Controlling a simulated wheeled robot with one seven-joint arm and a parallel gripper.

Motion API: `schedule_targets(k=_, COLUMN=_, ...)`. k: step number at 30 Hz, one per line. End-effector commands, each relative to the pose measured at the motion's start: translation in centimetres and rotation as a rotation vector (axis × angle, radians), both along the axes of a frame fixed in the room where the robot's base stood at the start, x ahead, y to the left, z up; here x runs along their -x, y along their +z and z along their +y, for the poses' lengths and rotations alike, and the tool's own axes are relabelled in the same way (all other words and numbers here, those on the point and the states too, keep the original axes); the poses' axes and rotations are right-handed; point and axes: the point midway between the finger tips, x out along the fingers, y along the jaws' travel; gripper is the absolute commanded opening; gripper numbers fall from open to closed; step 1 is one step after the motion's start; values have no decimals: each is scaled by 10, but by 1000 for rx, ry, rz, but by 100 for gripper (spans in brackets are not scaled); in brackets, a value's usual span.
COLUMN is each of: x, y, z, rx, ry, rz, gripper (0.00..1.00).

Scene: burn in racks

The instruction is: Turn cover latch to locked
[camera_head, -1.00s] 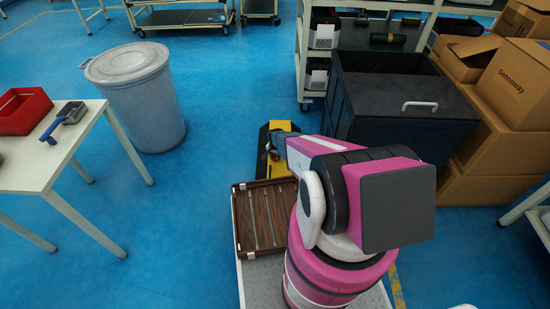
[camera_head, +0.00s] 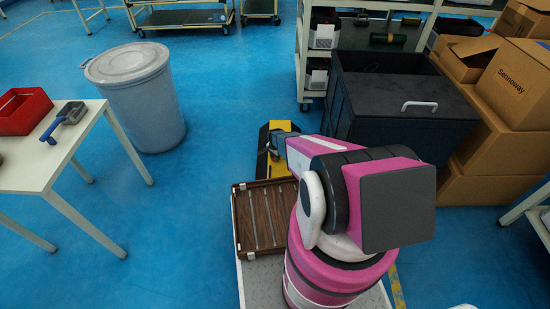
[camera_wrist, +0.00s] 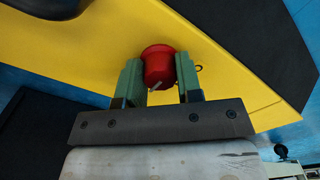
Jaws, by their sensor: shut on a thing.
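The cover latch appears as a red round knob (camera_wrist: 158,68) with a pale mark on its face, on a yellow panel (camera_wrist: 218,55) in the wrist view. My gripper (camera_wrist: 158,80) is shut on the red knob, with one green finger on each side of it. In the head view the yellow and black unit (camera_head: 280,140) stands on the floor beyond my arm. My arm hides part of that unit, and the knob does not show there.
A dark bin (camera_head: 400,100) with a white handle stands right of my arm, beside stacked cardboard boxes (camera_head: 512,85). A brown slatted tray (camera_head: 262,222) lies close to my arm. A grey barrel (camera_head: 137,100) and a white table (camera_head: 60,150) are at left. Blue floor between is clear.

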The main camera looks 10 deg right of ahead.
Motion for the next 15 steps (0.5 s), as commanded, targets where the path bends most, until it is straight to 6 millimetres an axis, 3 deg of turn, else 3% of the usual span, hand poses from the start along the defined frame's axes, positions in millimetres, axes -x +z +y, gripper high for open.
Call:
schedule_targets(k=4, x=0, y=1, z=0, rx=-1, ry=-2, rz=-1, gripper=9)
schedule_targets(k=5, x=0, y=1, z=0, rx=0, ry=-2, rz=0, gripper=43)
schedule_targets(k=6, x=0, y=0, z=0, rx=0, ry=-2, rz=0, gripper=56)
schedule_targets(k=15, x=0, y=0, z=0, rx=0, ry=0, rz=0, gripper=58)
